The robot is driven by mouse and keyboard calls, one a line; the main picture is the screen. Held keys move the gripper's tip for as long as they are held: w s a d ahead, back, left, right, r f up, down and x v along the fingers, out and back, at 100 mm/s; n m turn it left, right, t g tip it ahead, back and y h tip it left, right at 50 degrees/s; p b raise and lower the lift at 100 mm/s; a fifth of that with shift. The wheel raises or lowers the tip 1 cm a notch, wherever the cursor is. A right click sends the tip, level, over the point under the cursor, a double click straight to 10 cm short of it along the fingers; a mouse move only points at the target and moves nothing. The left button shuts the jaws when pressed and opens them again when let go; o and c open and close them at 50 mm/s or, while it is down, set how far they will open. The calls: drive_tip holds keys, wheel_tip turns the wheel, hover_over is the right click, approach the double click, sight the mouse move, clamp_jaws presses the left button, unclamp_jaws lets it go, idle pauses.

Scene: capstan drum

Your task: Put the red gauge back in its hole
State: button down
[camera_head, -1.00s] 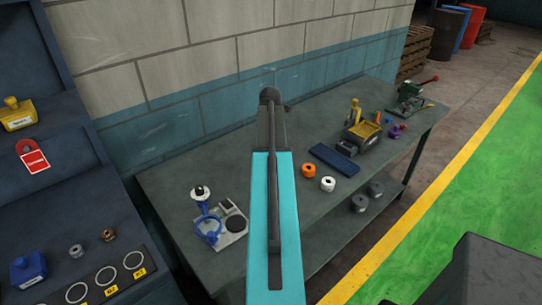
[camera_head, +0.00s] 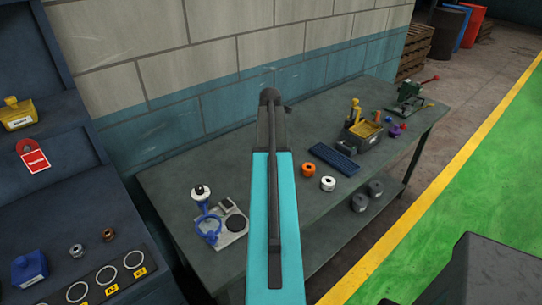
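I cannot pick out the red gauge for sure. Small orange, purple and reddish pieces (camera_head: 395,130) lie on the grey workbench (camera_head: 300,220), right of a dark block with a yellow top (camera_head: 364,129). They are too small to tell apart well, and no gauge hole can be made out. My teal arm reaches up the middle of the view. My gripper does not show.
A blue stand (camera_head: 208,222), an orange ring (camera_head: 308,169), a white ring (camera_head: 328,183) and a dark blue pad (camera_head: 334,159) are on the bench. A green vise-like tool (camera_head: 410,97) stands at its far end. A dark cabinet with a red tag (camera_head: 36,161) is at left.

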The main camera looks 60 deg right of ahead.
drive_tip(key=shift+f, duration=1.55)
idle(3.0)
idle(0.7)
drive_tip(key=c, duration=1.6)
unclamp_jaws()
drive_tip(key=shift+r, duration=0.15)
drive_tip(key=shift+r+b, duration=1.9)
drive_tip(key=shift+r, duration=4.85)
